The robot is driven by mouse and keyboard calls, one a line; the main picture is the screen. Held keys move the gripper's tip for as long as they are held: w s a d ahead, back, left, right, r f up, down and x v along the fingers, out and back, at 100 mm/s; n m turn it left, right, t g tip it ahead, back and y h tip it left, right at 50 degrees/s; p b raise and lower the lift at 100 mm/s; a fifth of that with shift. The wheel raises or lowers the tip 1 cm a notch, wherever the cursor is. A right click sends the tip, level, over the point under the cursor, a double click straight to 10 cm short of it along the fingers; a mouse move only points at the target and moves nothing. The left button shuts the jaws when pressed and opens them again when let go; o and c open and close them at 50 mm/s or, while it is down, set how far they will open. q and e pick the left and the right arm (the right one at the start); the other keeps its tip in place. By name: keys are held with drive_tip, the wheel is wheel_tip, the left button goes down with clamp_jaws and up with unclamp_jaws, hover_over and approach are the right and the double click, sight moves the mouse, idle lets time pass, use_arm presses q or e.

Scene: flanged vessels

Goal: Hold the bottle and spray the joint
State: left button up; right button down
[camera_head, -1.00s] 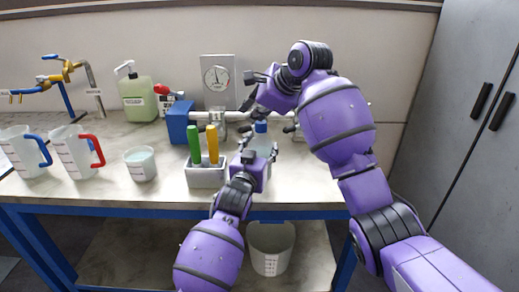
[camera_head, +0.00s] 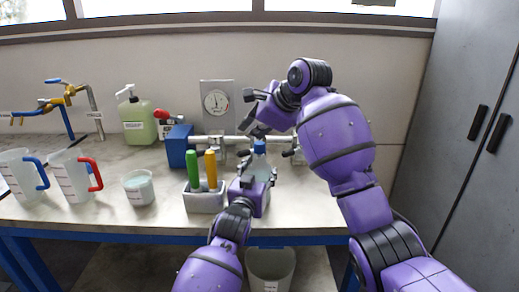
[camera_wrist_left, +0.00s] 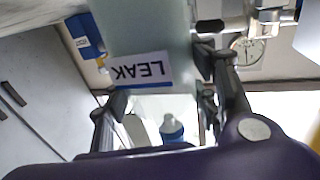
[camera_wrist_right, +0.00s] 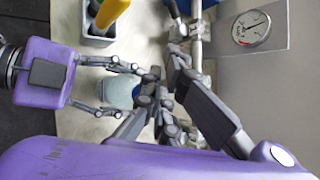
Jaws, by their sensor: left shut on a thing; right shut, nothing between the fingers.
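My left gripper (camera_head: 258,172) is shut on a translucent bottle with a blue cap (camera_head: 260,147), low over the bench. In the left wrist view the bottle (camera_wrist_left: 145,38) fills the space between the fingers, and its LEAK label (camera_wrist_left: 142,72) appears upside down. My right gripper (camera_head: 247,128) is shut and empty, just above and beside the bottle's top. In the right wrist view its fingers (camera_wrist_right: 165,88) partly hide the bottle (camera_wrist_right: 118,92); contact cannot be told. A pale horizontal pipe with joint fittings (camera_head: 221,139) runs behind; my right arm hides part of it.
A grey holder (camera_head: 204,202) with green and yellow handles stands left of my left gripper. A blue block (camera_head: 180,147) and a dial gauge (camera_head: 216,101) are behind. Beakers (camera_head: 139,188), jugs (camera_head: 76,176) and a green pump bottle (camera_head: 136,122) occupy the left.

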use_arm(q)
drive_tip(key=shift+a+f, duration=0.1)
drive_tip(key=shift+f, duration=0.1)
drive_tip(key=o, duration=1.6)
drive_tip(key=shift+o, duration=0.2)
drive_tip(key=shift+s, duration=0.1)
